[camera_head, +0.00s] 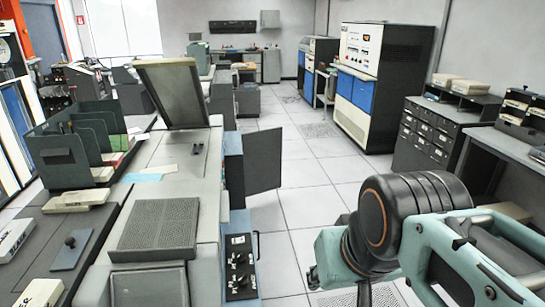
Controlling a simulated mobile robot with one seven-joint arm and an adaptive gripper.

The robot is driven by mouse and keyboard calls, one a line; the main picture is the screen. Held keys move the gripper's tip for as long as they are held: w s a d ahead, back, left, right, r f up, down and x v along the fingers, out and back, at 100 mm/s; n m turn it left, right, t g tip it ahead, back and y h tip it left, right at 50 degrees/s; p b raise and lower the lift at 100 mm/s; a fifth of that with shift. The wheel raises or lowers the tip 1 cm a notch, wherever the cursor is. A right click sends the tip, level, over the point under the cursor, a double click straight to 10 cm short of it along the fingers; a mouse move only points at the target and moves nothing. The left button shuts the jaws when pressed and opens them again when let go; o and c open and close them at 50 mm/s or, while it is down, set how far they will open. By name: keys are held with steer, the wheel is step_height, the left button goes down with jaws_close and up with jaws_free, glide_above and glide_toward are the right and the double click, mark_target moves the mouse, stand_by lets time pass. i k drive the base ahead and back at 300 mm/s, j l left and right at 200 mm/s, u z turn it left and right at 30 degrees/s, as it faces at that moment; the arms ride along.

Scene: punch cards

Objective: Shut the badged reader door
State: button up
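A dark grey door (263,158) stands open from the right side of the long grey machine (205,180), sticking out into the aisle. A blue-sided opening (233,170) shows beside its hinge edge. I see no readable badge on the door. A framed panel (173,93) is tilted up on top of the same machine. My arm reaches in from the lower right, in front of and to the right of the door, and is apart from it. The fingers of my gripper do not show in this view.
The tiled aisle (310,190) right of the door is clear. A control box with knobs (239,262) sits low on the machine's side, nearer than the door. Dark drawer cabinets (430,135) stand at right. A blue-and-white cabinet (360,75) stands farther back.

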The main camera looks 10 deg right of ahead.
mark_target(262, 149)
steer(key=l+z, duration=0.1)
steer(key=z, duration=2.35)
steer(key=i+u, duration=0.25)
steer(key=i, duration=0.2)
steer(key=i+l+u, duration=0.2)
steer(key=i, duration=0.2)
steer(key=i+j+u, duration=0.1)
steer(key=i+u, duration=0.4)
steer(key=u, duration=0.2)
steer(key=i+u, duration=0.35)
steer(key=i+j+u, duration=0.15)
steer(key=i+u, duration=0.9)
steer(key=i, duration=0.9)
steer(key=i+z, duration=0.15)
steer(key=i, duration=1.05)
steer(key=i+z, duration=0.25)
steer(key=i, duration=0.3)
steer(key=i+j+z, duration=0.1)
steer(key=i+z, duration=0.2)
steer(key=i, duration=0.2)
